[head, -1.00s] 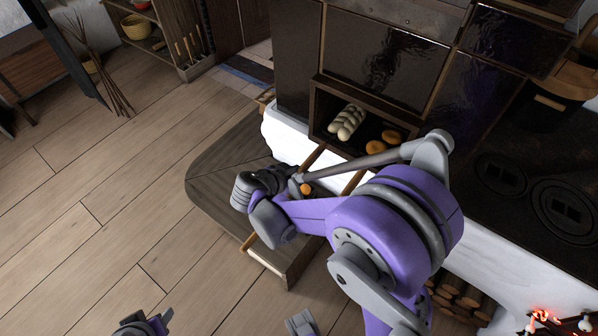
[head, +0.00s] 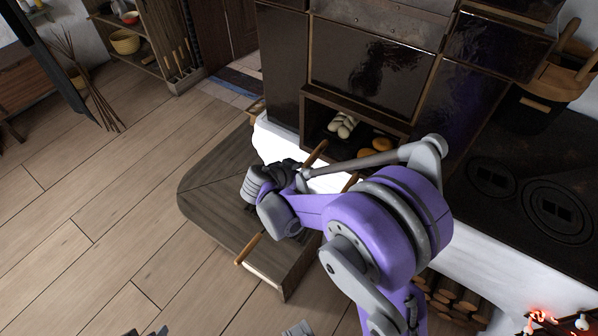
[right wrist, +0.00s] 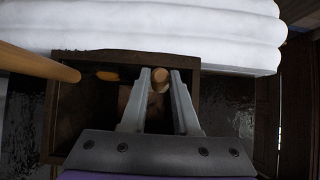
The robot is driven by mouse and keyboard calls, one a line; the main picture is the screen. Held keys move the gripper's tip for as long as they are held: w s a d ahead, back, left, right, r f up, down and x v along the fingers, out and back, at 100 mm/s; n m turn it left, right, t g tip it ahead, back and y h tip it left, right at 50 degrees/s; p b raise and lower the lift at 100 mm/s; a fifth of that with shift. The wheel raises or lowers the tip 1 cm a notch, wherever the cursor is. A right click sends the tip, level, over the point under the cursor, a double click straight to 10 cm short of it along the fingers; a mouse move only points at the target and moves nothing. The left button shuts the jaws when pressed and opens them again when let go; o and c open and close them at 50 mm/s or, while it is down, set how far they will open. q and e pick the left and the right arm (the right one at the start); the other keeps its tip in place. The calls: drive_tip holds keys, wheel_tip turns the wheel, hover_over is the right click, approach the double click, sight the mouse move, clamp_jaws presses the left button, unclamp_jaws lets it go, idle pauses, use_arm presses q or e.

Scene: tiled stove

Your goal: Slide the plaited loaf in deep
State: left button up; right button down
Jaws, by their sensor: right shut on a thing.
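The pale plaited loaf (head: 342,124) lies inside the dark oven opening (head: 306,116), left of the orange-brown rolls (head: 382,144); its lower end is partly hidden. My right gripper (head: 290,172) is in front of the opening, above the wooden bench. In the right wrist view its fingers (right wrist: 160,84) are shut on a round wooden rod (right wrist: 160,76). In the head view a rod (head: 316,153) reaches from my gripper to the loaf's near end; I cannot tell if they touch. My left gripper (head: 158,332) barely shows at the bottom edge.
Another wooden rod (head: 351,182) runs beside the gripper, partly behind my arm; a rod also crosses the right wrist view's left side (right wrist: 40,62). White masonry (head: 270,141) edges the opening. The wooden bench (head: 215,190) stands below. Open floor lies left.

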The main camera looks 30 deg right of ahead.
sight(309, 161)
drive_tip(key=shift+w+d, duration=0.35)
drive_tip(key=shift+d, duration=0.45)
drive_tip(key=shift+w+d, duration=0.3)
drive_tip(key=shift+d, duration=0.5)
drive_tip(key=c, duration=0.6)
unclamp_jaws()
drive_tip(key=shift+a, duration=0.1)
drive_tip(key=v, duration=1)
drive_tip(key=shift+a+r+p, duration=0.2)
drive_tip(key=shift+r+p, duration=0.05)
drive_tip(key=shift+p, duration=0.15)
